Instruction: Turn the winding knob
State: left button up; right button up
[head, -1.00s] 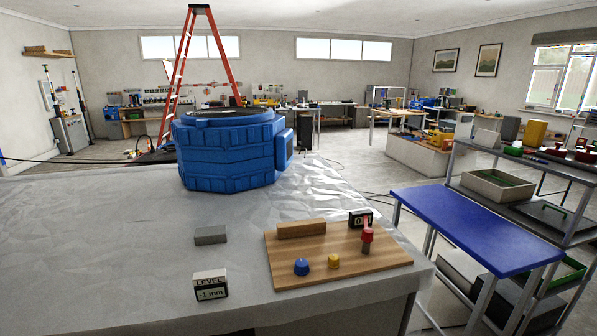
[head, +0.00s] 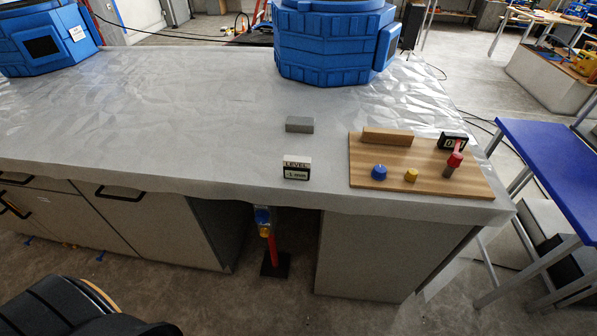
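A wooden board (head: 420,180) lies on the right end of the covered bench. On it are a blue knob (head: 379,172), a yellow knob (head: 411,175) and a red-topped upright piece (head: 454,160). I cannot tell which of these is the winding knob. A wooden block (head: 387,137) stands along the board's back, and a small black display (head: 453,141) sits at its back right. A level display (head: 296,168) with a "LEVEL" label stands left of the board.
A large blue tub (head: 325,40) stands behind the board, and another blue unit (head: 40,38) is at the far left. A grey block (head: 299,124) lies near the level display. A blue-topped table (head: 560,165) stands right of the bench. The bench's left middle is clear.

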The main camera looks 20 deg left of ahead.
aim_at(261, 218)
jog(key=u, duration=1)
